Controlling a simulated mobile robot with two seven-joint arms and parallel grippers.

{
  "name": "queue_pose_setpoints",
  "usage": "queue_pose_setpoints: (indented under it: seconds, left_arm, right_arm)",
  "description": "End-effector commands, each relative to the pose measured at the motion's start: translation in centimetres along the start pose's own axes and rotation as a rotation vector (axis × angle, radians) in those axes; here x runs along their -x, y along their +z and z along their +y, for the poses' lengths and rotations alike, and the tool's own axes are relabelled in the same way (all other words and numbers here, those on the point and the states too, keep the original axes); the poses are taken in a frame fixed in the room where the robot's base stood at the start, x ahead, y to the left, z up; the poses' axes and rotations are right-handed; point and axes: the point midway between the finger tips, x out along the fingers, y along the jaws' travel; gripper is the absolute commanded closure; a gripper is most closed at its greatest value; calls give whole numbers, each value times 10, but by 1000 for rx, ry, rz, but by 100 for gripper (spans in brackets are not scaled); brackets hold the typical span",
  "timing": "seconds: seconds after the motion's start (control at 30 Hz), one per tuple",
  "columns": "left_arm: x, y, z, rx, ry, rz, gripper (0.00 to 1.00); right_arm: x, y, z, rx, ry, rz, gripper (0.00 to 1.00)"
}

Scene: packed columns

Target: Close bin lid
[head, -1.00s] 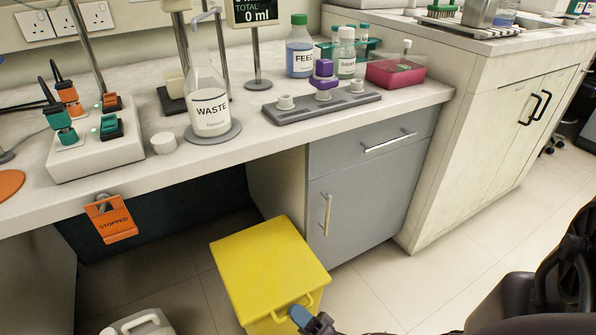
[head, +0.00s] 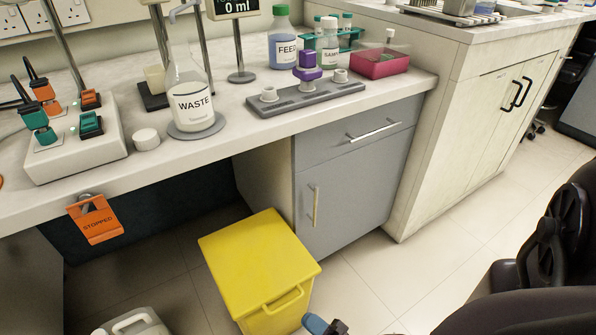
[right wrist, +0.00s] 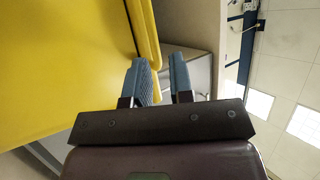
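The yellow bin (head: 262,270) stands on the floor below the bench. Its lid (head: 255,252) lies flat across the top, and a loop handle (head: 283,301) shows on the front side. My right gripper (head: 318,325) is at the bottom edge of the head view, just below and right of the handle and apart from it. The yellow bin (right wrist: 60,70) fills the left of that view, beside the left finger. My left gripper is out of view.
The bench (head: 215,155) overhangs the bin's back left, with a waste flask (head: 192,100) on it. A grey cabinet (head: 350,190) stands right behind the bin. A white canister (head: 135,322) is on the floor at left. Clear floor (head: 375,285) lies to the right.

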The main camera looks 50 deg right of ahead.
Motion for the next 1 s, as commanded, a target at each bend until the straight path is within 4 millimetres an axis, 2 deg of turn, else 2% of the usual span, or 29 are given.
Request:
queue_pose_setpoints:
  seconds: [0.3,0.5,0.7,1.0]
  left_arm:
    - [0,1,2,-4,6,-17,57]
    - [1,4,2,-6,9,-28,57]
    - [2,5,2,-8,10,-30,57]
    - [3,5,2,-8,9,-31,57]
  right_arm:
    - [51,-6,-30,0,0,-1,79]
    - [74,-9,-43,-1,-2,0,79]
    - [82,-10,-48,-1,-2,-1,79]
    - [83,-10,-48,-1,-2,-1,79]
